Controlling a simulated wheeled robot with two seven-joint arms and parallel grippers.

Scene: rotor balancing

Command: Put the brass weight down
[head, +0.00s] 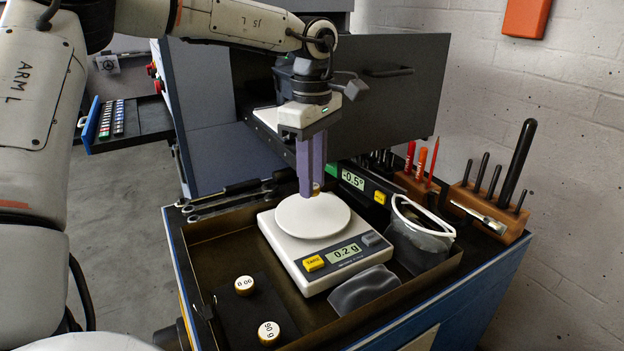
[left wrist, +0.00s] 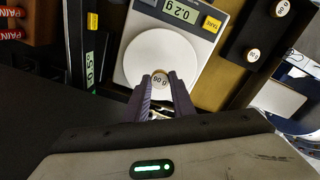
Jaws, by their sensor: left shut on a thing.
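My left gripper (head: 312,186) points down over the back part of the white scale pan (head: 312,216). It is shut on a small brass weight (head: 317,190), mostly hidden by the fingers in the head view. I cannot tell whether the weight touches the pan. The scale (head: 312,268) reads 0.2 g. My right gripper is in neither view.
Two white-topped weights (head: 244,285) (head: 269,333) stand on a dark block at the tray's front left. A grey pad (head: 363,289) and safety goggles (head: 422,226) lie right of the scale. An angle gauge (head: 353,179) reading -0.5° and a wooden tool holder (head: 487,212) stand behind.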

